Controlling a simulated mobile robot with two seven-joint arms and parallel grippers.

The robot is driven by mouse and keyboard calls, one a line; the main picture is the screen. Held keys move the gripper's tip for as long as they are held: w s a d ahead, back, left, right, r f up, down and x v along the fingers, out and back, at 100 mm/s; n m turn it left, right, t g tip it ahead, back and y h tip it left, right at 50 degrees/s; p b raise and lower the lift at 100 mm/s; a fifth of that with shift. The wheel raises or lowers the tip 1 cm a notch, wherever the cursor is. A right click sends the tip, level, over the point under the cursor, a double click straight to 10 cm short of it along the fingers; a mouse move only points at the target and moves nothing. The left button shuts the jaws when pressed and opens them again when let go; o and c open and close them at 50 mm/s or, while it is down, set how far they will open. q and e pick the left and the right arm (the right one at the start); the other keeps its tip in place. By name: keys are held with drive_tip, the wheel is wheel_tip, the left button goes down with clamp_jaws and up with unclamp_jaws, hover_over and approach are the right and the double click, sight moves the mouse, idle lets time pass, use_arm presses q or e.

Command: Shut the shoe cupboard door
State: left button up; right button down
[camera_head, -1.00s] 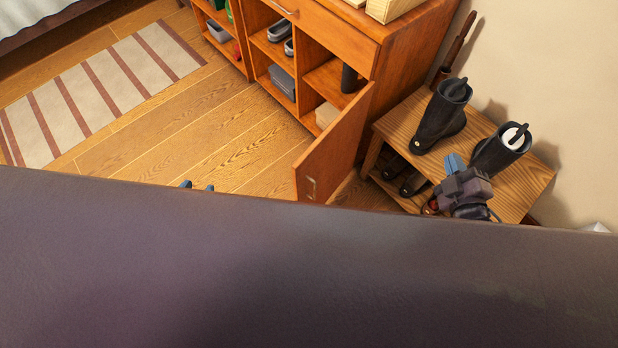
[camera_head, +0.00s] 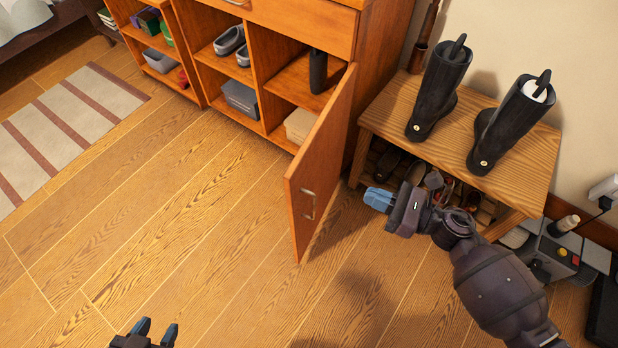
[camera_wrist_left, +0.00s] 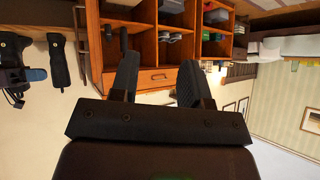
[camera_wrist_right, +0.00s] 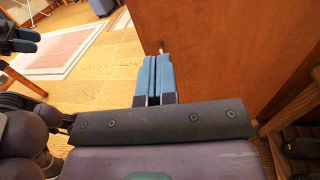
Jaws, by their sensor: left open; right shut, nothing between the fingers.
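The shoe cupboard (camera_head: 375,70) is an orange wooden unit with open compartments and a drawer. Its door (camera_head: 325,165) stands open, swung out towards me, with a metal handle (camera_head: 309,204) on its left face. My right gripper (camera_head: 378,198) is shut and empty, to the right of the door and apart from it in the head view. In the right wrist view the door (camera_wrist_right: 225,50) rises just beyond the shut fingers (camera_wrist_right: 154,78). My left gripper (camera_head: 155,330) is open and empty at the bottom left, over the floor. The left wrist view shows the cupboard upside down beyond the open fingers (camera_wrist_left: 157,80).
A wooden bench (camera_head: 535,165) with two black boots (camera_head: 440,92) on top and shoes below stands right of the door. A grey device (camera_head: 560,250) sits on the floor at the right. A striped rug (camera_head: 65,125) lies left. The floor before the cupboard is clear.

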sight(302, 170)
drive_tip(key=shift+n, duration=0.3)
drive_tip(key=x, duration=1.4)
drive_tip(key=shift+s+a+f+b, duration=0.1)
drive_tip(key=shift+b, duration=0.2)
drive_tip(key=shift+a, duration=0.15)
